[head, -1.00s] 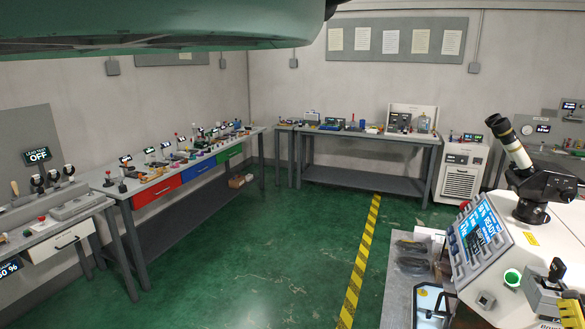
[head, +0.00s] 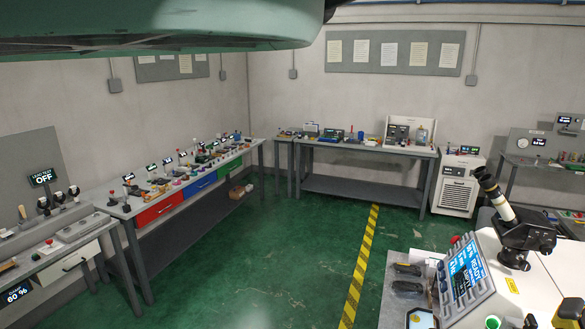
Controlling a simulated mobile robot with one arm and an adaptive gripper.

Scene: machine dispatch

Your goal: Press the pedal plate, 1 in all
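I cannot make out a pedal plate in the head view. My gripper is not in view; only a green part of my arm crosses the top left. At the lower right stands a light console (head: 465,275) with a lit blue screen and a microscope-like eyepiece (head: 497,198) on its top. What lies low on the floor near it is cut off by the bottom edge of the picture.
A long bench with red, blue and green drawers (head: 158,212) runs along the left wall. A grey table (head: 345,148) stands at the back, a white cabinet (head: 456,187) beside it. The green floor (head: 270,260) is clear, with a yellow-black floor strip (head: 357,270).

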